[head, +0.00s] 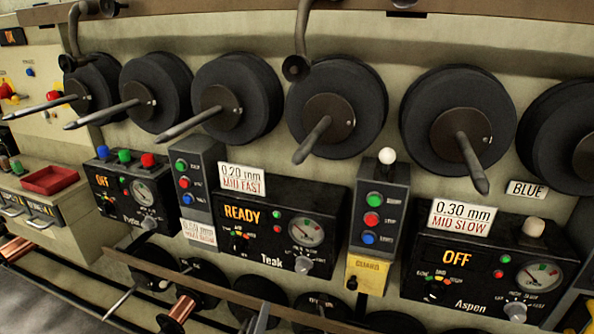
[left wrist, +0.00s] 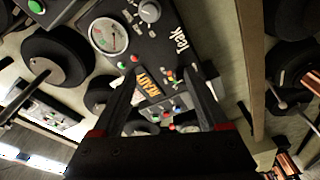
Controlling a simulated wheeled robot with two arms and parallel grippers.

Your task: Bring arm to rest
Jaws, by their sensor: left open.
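I cannot tell the exact gap to the panel. My right gripper is in neither view.
Black spools (head: 238,75) on long rods stick out above the panels. A rail (head: 215,290) runs below them, with a lower row of spools. A yellow guard box (head: 366,275), the Aspen panel (head: 440,270) and a red tray (head: 50,180) stand to the sides.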

